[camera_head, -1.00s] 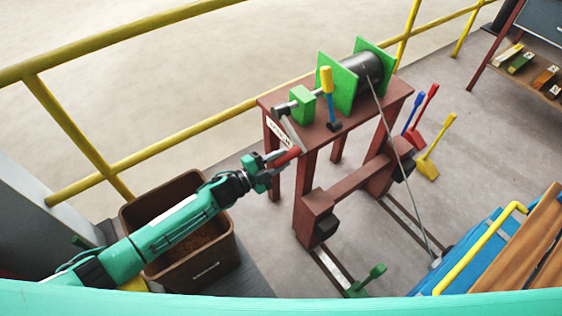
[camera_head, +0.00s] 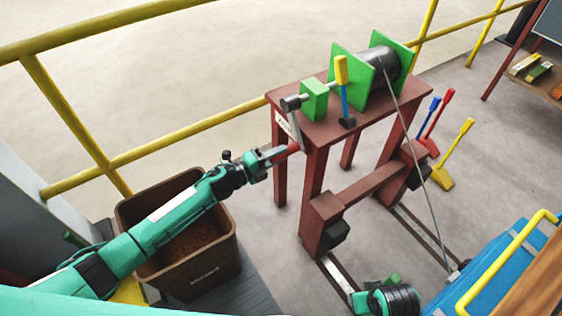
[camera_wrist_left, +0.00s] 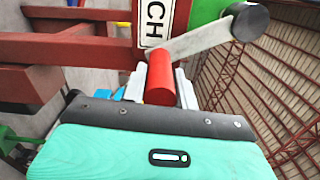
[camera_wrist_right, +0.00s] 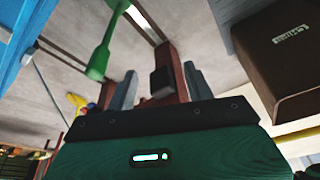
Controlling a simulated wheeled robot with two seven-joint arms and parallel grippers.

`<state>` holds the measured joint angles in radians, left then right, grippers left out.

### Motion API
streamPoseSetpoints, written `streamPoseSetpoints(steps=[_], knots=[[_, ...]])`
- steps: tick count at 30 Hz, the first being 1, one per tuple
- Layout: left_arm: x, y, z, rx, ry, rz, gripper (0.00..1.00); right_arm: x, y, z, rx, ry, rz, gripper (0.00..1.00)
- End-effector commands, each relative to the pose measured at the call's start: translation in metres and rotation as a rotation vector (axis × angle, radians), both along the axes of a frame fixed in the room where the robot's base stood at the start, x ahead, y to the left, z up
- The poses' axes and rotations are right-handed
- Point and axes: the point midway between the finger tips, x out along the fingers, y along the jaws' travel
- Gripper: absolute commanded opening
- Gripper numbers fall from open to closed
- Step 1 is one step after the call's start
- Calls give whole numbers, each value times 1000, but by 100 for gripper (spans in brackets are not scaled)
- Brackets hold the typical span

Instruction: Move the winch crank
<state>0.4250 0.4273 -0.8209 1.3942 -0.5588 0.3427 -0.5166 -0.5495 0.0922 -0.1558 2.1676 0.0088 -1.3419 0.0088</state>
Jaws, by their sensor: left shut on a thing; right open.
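The winch stands on a red-brown frame (camera_head: 318,222) with a grey drum (camera_head: 383,62) between green plates. Its crank has a grey arm (camera_head: 294,125) hanging down from the shaft end and a red handle (camera_head: 290,149). My left gripper (camera_head: 275,155) is shut on the red handle; in the left wrist view the handle (camera_wrist_left: 160,78) sits between the two fingers. The crank arm (camera_wrist_left: 215,36) also shows there, running up right to the hub. My right gripper (camera_wrist_right: 160,88) is open and empty, low by the floor rails; only part of that arm shows in the head view.
A yellow-handled lever (camera_head: 342,75) stands upright on the winch top. A cable (camera_head: 416,155) runs from the drum down to the blue cart (camera_head: 490,272). A brown bin (camera_head: 210,270) is under my left arm. Yellow railing (camera_head: 150,160) runs behind; coloured floor levers (camera_head: 445,172) stand right.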

Motion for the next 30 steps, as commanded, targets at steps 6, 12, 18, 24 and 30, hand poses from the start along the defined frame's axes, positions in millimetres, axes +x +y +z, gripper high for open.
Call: streamPoseSetpoints(steps=[6,12,18,24,30], knots=[[14,11,-14,86,-115,0,0,-4,-2,40,7,-54,-1,52],[24,18,-17,146,-196,0,0,-12,-4,72,12,-88,-2,52],[33,25,-19,200,-271,0,0,5,17,64,70,-221,32,52],[41,31,-20,248,-336,-1,0,22,40,58,137,-364,60,52],[47,35,-19,281,-381,-1,0,32,57,56,186,-461,75,52]])
